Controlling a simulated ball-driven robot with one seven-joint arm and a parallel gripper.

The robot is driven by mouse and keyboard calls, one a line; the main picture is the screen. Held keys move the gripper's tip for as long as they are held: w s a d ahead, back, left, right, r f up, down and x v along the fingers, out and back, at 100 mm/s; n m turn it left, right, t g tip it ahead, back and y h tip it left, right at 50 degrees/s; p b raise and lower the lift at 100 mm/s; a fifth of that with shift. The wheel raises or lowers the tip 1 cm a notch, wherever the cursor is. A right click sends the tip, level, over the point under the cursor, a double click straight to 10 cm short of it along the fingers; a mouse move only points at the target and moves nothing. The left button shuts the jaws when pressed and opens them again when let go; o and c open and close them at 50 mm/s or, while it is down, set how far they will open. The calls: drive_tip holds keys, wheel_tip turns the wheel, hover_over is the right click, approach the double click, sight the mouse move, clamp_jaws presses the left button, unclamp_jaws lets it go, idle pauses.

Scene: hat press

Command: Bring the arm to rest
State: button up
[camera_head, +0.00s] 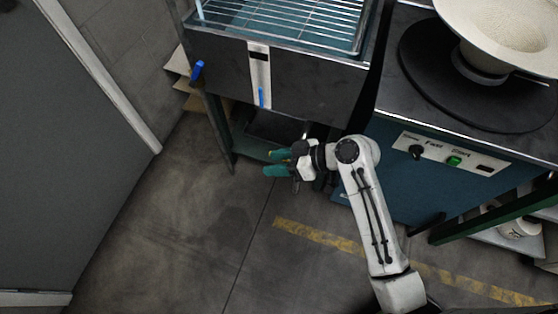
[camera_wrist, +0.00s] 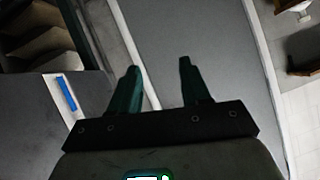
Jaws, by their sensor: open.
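My gripper (camera_head: 270,163) has two green fingers and is open and empty. In the head view it points left, in front of the lower part of the dark cabinet with the wire rack. My white arm reaches up to it from the bottom right. In the wrist view, my gripper's fingers (camera_wrist: 158,75) stand apart with nothing between them. A grey door-like panel shows behind them.
A dark cabinet (camera_head: 220,64) with a wire rack (camera_head: 290,18) and blue handles stands close above my gripper. A blue press (camera_head: 420,185) with a control panel and a round dark plate bearing a pale hat stands right. A grey door (camera_head: 70,150) is left. Floor between is clear.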

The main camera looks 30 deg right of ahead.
idle(0.4)
drive_tip(key=s+d+r+m+g+h+p, duration=0.2)
drive_tip(key=s+h, duration=0.1)
drive_tip(key=s, duration=0.4)
drive_tip(key=s+d+r+m+g+h+p, duration=0.2)
drive_tip(key=s+d+g+h+p, duration=0.1)
drive_tip(key=s, duration=0.4)
drive_tip(key=s+d+r+m+g+h+p, duration=0.2)
drive_tip(key=s+p, duration=0.1)
drive_tip(key=s, duration=0.4)
drive_tip(key=shift+s+d+h, duration=0.2)
drive_tip(key=shift+d+h, duration=0.1)
drive_tip(key=shift+h, duration=0.1)
idle(5.1)
